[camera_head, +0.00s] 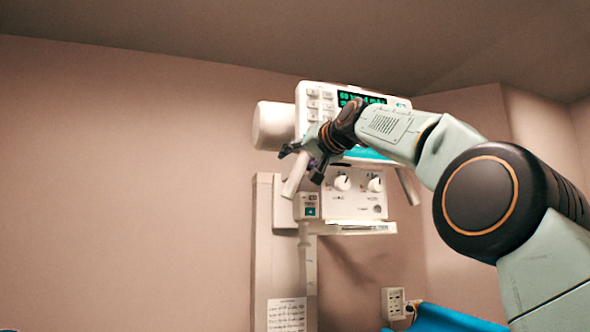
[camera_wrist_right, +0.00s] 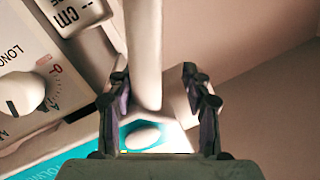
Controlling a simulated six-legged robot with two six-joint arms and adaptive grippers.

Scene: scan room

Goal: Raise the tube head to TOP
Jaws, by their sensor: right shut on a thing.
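The tube head (camera_head: 340,100) is a white unit with buttons and a green-lit display, high on a wall-side column (camera_head: 265,240). Below its panel are two round knobs (camera_head: 342,183) and slanted white handles, one on the left (camera_head: 292,186) and one on the right (camera_head: 408,187). My right gripper (camera_head: 304,165) is shut on the left handle, which also shows between its fingers in the right wrist view (camera_wrist_right: 145,50). My right arm covers part of the display. A small box with a display (camera_head: 306,206) sits by the column. My left gripper is not in view.
A printed sheet (camera_head: 287,314) is on the lower column. A wall socket (camera_head: 393,303) and a blue surface (camera_head: 445,320) are at the lower right. The wall left of the column is bare, and the ceiling (camera_head: 300,30) slopes across the top.

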